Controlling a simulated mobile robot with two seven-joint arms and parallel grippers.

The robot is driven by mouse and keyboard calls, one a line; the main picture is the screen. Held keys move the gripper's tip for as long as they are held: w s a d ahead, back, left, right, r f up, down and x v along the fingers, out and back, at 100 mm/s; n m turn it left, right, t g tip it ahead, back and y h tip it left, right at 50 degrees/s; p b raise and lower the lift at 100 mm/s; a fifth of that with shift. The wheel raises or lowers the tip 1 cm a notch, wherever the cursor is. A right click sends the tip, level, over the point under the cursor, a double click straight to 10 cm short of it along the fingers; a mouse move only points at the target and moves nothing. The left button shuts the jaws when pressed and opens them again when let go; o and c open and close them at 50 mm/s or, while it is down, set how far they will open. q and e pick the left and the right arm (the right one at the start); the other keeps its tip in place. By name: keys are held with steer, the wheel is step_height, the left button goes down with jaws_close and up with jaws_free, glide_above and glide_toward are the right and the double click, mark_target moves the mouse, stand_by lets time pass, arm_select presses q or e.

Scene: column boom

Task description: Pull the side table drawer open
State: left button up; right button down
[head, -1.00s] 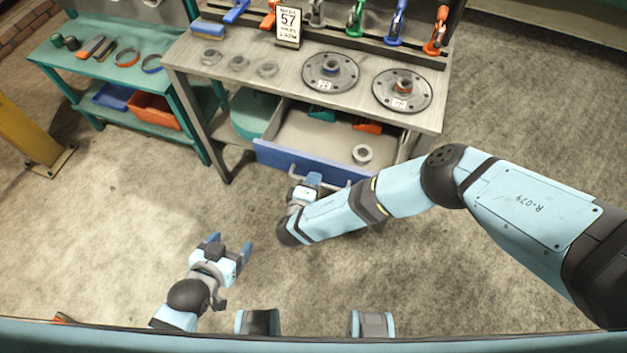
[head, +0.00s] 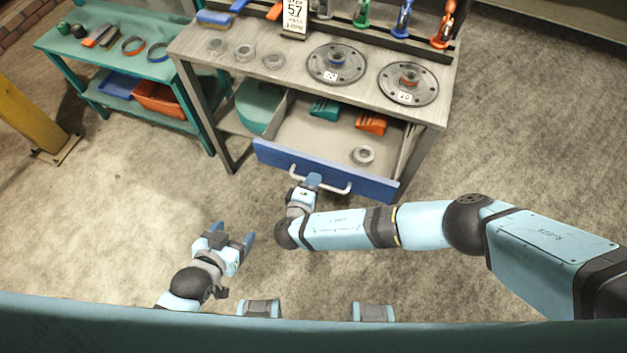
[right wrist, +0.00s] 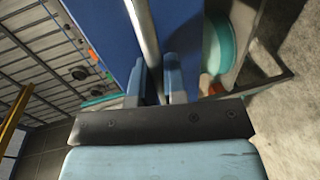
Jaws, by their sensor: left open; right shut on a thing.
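The side table drawer (head: 270,155) has a blue front and stands well open under the grey worktop (head: 290,62). Its pale bar handle (head: 335,186) runs along the front. My right gripper (head: 311,181) is at the left part of the handle, its fingers shut on the bar. In the right wrist view the handle bar (right wrist: 145,35) passes between the fingers of my right gripper (right wrist: 161,80), with the blue drawer front (right wrist: 105,25) behind. My left gripper (head: 233,236) is open and empty above the floor, left of the drawer and apart from it.
Inside the drawer are a green item (head: 325,108), an orange item (head: 371,122) and a metal ring (head: 363,155). A teal bench (head: 95,62) stands at left beside a yellow post (head: 30,125). The floor before the drawer is clear.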

steer(key=shift+a, duration=0.1)
steer(key=c, duration=1.2)
jaws_free()
steer(key=b+v, duration=0.1)
steer(key=v, duration=1.1)
